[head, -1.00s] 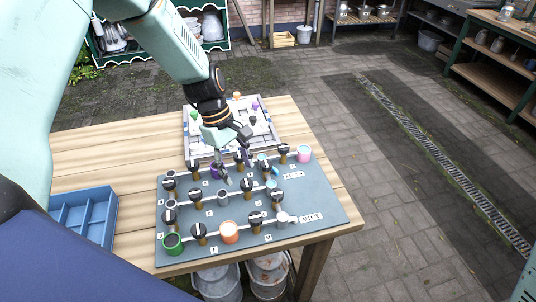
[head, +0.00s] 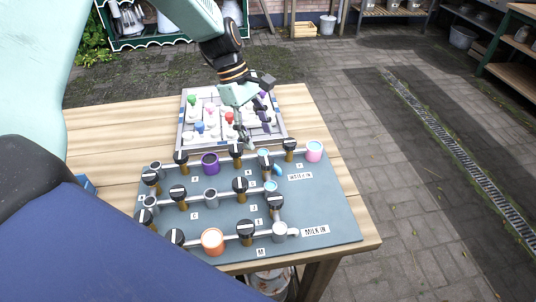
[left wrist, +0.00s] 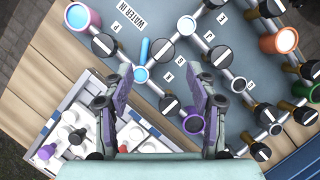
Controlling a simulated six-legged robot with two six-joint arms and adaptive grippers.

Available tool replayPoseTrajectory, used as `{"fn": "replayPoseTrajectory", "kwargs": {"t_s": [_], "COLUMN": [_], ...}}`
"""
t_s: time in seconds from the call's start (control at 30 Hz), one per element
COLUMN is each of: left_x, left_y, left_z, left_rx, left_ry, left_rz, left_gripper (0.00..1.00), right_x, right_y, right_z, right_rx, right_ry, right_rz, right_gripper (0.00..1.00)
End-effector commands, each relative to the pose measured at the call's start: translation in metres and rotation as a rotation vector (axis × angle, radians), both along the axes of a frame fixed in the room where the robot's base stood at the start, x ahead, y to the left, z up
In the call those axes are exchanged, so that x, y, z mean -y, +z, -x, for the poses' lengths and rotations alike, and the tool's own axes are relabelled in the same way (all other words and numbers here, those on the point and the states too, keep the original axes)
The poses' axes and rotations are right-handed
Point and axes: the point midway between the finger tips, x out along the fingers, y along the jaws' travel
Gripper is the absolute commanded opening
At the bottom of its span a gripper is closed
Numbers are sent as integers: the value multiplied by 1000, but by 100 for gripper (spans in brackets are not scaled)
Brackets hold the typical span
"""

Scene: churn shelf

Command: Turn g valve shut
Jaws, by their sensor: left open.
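A blue-grey valve panel (head: 325,200) on the wooden table carries pipes and several black knobs with white bars. The letter tags are too small to tell surely which knob is g. My left gripper (head: 257,134) is open and empty above the panel's far edge. One black knob (head: 236,151), just right of a purple ring (head: 210,163), is near its fingertips. In the left wrist view this knob (left wrist: 168,104) appears between the two spread fingers (left wrist: 165,82), its bar slanted. I cannot tell whether they touch it. My right gripper is not in view.
A light tray (head: 181,140) with coloured pegs stands just behind the panel, under my left arm. A pink cup (head: 314,151) and an orange cup (head: 212,241) stand up from the panel. A blue bin (head: 87,184) is partly hidden at left. Paved floor lies right of the table.

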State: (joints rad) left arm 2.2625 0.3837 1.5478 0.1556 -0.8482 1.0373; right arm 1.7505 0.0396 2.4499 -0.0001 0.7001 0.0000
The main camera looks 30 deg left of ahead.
Motion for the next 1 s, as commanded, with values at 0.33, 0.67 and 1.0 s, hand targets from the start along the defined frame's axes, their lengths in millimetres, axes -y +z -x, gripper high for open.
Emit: {"fn": "replayPoseTrajectory", "kwargs": {"t_s": [0.33, 0.67, 1.0], "left_x": [20, 28, 27], "left_y": [-50, -65, -64], "left_z": [7, 4, 2], "left_rx": [-4, 0, -1], "left_ry": [-3, -1, 0], "left_rz": [-2, -1, -1], "left_gripper": [58, 58, 42], "right_x": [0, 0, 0], "right_y": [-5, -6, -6], "right_z": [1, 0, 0], "right_rx": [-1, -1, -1], "right_ry": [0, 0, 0], "right_rz": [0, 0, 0], "right_gripper": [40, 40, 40]}}
